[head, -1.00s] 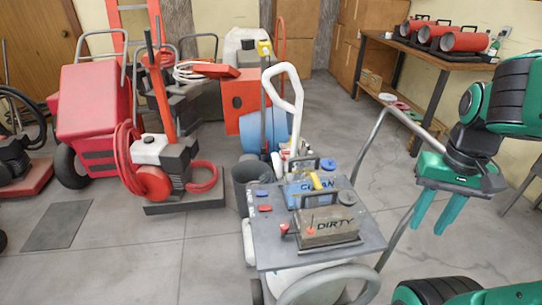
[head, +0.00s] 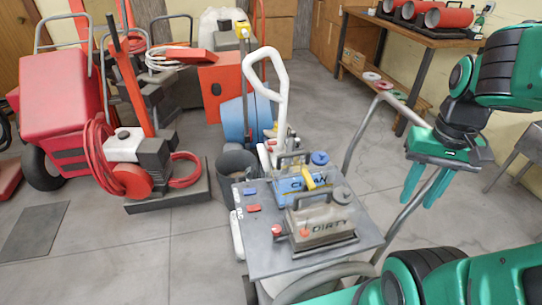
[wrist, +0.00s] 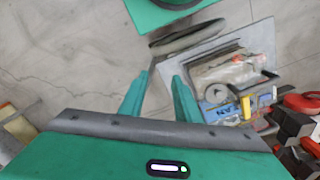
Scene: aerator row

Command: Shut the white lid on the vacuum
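No white lid stands out clearly enough to name, and I cannot tell for certain which machine is the vacuum. A machine with a red hose and a white box (head: 123,144) with a dark cap stands on a black base at the left. A white curved handle (head: 281,90) rises behind the grey cart top, beside a blue cylinder (head: 236,118). My gripper (head: 427,186) hangs empty on the right, beside the cart's metal handle and apart from these machines. Its green fingers also show spread in the wrist view (wrist: 160,92).
The grey cart top (head: 265,263) carries a brown "DIRTY" container (head: 322,222) and a blue container (head: 296,184). A dark bucket (head: 238,172) stands beside it. A wooden bench (head: 420,33) holds red cylinders at the back right. Floor is open between cart and bench.

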